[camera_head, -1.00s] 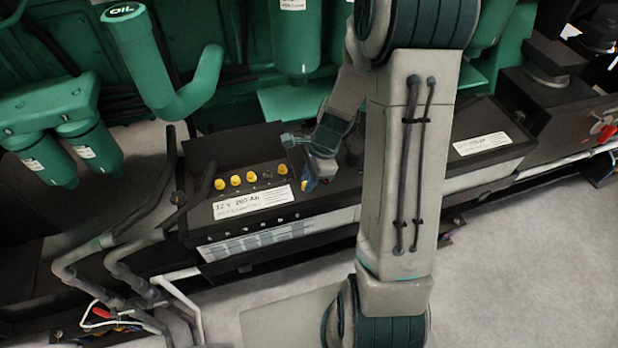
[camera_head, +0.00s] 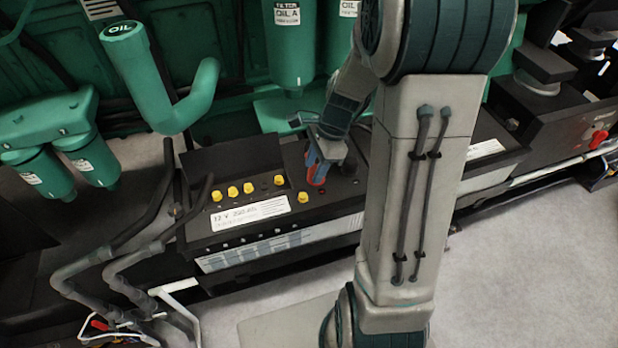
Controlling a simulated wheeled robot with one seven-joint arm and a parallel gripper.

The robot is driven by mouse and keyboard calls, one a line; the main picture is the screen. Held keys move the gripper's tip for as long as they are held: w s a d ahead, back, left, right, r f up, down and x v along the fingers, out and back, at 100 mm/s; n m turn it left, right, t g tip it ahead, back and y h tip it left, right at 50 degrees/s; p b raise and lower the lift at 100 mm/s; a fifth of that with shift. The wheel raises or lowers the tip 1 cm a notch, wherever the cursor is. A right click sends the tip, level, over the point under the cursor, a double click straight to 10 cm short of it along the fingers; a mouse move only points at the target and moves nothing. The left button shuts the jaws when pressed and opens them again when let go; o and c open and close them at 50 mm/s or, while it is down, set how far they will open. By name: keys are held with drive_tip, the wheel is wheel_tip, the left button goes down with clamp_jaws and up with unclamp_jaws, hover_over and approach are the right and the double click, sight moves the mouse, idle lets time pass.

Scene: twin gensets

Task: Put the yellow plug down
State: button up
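A yellow plug (camera_head: 303,197) is on the black top of the battery (camera_head: 235,160), near its front right edge. It shows apart from my gripper, below and left of the fingers. My gripper (camera_head: 316,172) is over the right part of the battery top, with blue and red on its fingers. I see nothing held in it, but the gap between the fingers is too small to judge.
The green engine with its oil filler pipe (camera_head: 160,90) and filters (camera_head: 285,50) stands behind the battery. Dark hoses (camera_head: 110,265) run at the left. A second battery label (camera_head: 485,149) shows at right. Grey floor (camera_head: 530,270) is open in front.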

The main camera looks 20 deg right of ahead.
drive_tip(key=s+a+r+n+t+h, duration=0.2)
drive_tip(key=s+r+n, duration=1)
drive_tip(key=n, duration=0.6)
drive_tip(key=shift+s+a+r+t+h, duration=0.3)
drive_tip(key=shift+s+a+h, duration=0.45)
drive_tip(key=shift+s, duration=0.15)
drive_tip(key=p+v, duration=0.2)
drive_tip(key=w+p+v, duration=0.1)
drive_tip(key=p+v, duration=0.1)
drive_tip(key=shift+d+r, duration=0.1)
